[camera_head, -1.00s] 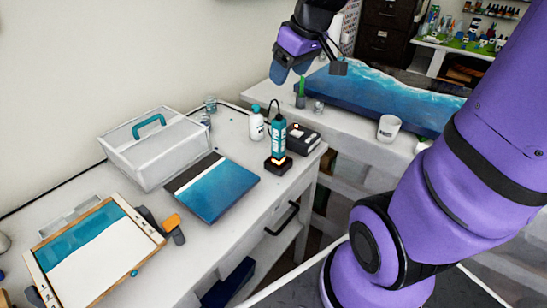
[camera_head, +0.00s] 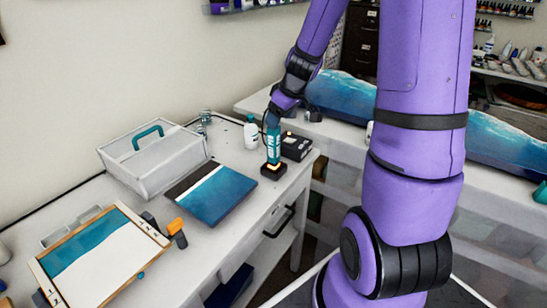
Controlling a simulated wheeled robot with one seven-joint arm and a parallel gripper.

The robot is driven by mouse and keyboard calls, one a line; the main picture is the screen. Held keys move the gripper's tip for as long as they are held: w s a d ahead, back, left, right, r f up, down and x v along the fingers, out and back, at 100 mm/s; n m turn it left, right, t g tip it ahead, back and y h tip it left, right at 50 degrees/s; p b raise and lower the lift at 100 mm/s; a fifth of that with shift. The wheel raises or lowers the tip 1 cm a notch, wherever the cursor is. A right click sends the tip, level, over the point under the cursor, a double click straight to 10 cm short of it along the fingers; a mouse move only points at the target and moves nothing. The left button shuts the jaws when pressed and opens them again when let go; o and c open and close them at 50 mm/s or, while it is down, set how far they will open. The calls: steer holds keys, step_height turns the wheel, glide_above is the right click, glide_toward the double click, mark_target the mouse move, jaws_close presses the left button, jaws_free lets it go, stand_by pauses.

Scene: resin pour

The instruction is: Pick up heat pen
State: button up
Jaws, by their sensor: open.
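The heat pen (camera_head: 273,146) is a teal upright tool with white lettering. It stands in a small dark base (camera_head: 273,170) near the right end of the white table. My gripper (camera_head: 271,119) points down at the pen's top, with its fingers around or just in front of it. The gripper is open. The pen's upper end is partly hidden by the fingers, and I cannot tell whether they touch it.
A white bottle (camera_head: 251,132) stands left of the pen, and a black box (camera_head: 295,146) sits close on its right. A blue panel (camera_head: 218,193) lies in front. A white case with a teal handle (camera_head: 152,162) stands at the left. The table's front edge is near the pen.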

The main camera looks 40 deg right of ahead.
glide_above(274, 149)
steer(key=w, duration=0.2)
steer(key=shift+f, duration=2.75)
steer(key=shift+w+d, duration=0.2)
steer(key=shift+d, duration=0.25)
steer(key=shift+c, duration=0.5)
steer(key=c, duration=0.9)
